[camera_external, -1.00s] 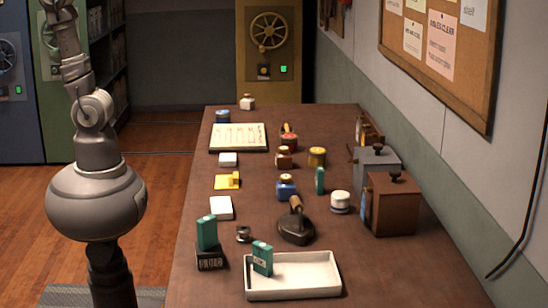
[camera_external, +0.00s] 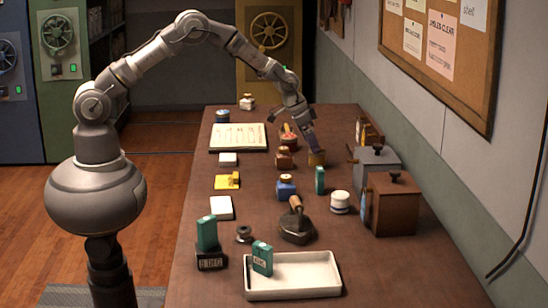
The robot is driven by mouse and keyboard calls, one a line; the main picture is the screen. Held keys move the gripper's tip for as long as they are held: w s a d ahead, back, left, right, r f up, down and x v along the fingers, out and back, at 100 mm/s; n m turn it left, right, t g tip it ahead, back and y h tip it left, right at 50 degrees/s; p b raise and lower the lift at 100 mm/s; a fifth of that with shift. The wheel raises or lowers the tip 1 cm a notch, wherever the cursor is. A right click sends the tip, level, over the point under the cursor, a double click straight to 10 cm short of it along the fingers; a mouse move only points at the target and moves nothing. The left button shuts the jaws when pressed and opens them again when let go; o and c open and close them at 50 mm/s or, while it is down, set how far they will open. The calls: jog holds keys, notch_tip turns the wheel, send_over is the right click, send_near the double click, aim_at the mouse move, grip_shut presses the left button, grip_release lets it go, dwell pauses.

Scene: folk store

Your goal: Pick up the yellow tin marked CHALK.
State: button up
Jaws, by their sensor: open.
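The gripper is open.
A red-topped pot (camera_external: 288,138) and a brown bottle (camera_external: 284,159) stand close left of the tin. A blue ink bottle (camera_external: 286,188) and a green box (camera_external: 320,181) are nearer. Grey (camera_external: 375,172) and brown (camera_external: 392,205) boxes line the right side. A white tray (camera_external: 292,287) lies in front.

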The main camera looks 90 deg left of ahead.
aim_at(317, 158)
jog(key=b+x, duration=0.2)
jog(key=x, duration=0.4)
jog(key=shift+w+a+r, duration=0.1)
jog(key=shift+w, duration=0.05)
jog(key=shift+r, duration=0.15)
jog(key=c, duration=1.1)
